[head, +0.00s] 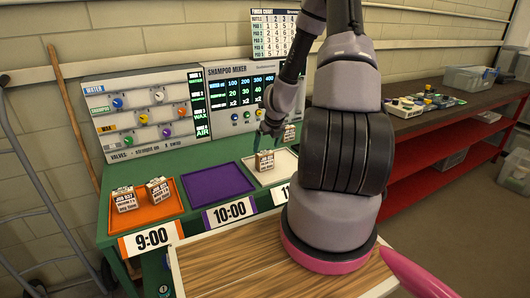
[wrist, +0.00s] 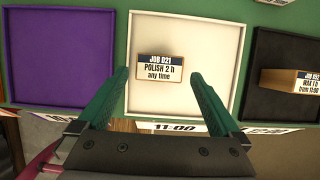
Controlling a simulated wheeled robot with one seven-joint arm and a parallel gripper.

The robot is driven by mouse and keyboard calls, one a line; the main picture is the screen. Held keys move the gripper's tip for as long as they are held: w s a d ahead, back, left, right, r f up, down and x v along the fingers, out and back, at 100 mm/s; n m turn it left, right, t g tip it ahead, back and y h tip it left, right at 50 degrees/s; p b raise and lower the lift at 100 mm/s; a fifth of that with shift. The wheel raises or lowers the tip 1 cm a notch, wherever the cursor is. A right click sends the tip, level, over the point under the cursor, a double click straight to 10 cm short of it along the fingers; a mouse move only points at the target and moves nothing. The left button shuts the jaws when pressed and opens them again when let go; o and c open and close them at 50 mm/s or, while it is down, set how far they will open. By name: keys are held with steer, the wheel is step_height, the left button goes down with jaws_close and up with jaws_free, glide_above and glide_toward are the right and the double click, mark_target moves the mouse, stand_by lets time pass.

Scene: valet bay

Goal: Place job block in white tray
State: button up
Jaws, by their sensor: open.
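The white tray (head: 282,165) is above the 11:00 label on the green bench; it also shows in the wrist view (wrist: 185,100). A job block (wrist: 160,68) marked polish 2 h, any time, sits inside it, and it also shows in the head view (head: 264,162). My gripper (wrist: 159,73) is open, its teal fingers on either side of the block in the picture, apart from it. In the head view my gripper (head: 271,131) is above and behind the block. The orange tray (head: 155,212) holds two job blocks (head: 124,199) (head: 158,189).
The purple tray (head: 218,186) is empty. A black tray (wrist: 265,102) right of the white one holds a wax block (wrist: 290,82). Another block (head: 290,133) stands behind the trays. The shampoo mixer panel (head: 240,95) rises behind; a wooden surface (head: 235,265) lies in front.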

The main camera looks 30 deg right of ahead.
steer(key=s+a+r+n+t, duration=0.1)
steer(key=s+a+r+n, duration=0.15)
steer(key=r+n, duration=0.45)
steer(key=s+a+r+n+y, duration=0.1)
steer(key=s+a+r+n, duration=0.2)
steer(key=r, duration=0.8)
steer(key=s+a+r+n+t, duration=0.1)
steer(key=s+a+r+n, duration=0.1)
steer(key=a+r+n, duration=0.5)
steer(key=s+a+r+n+y, duration=0.1)
steer(key=s+a+r+n, duration=0.2)
steer(key=s+r+n, duration=1.1)
steer(key=s+r, duration=0.1)
steer(key=s, duration=0.2)
steer(key=shift+s+n, duration=0.3)
steer(key=shift+s, duration=0.1)
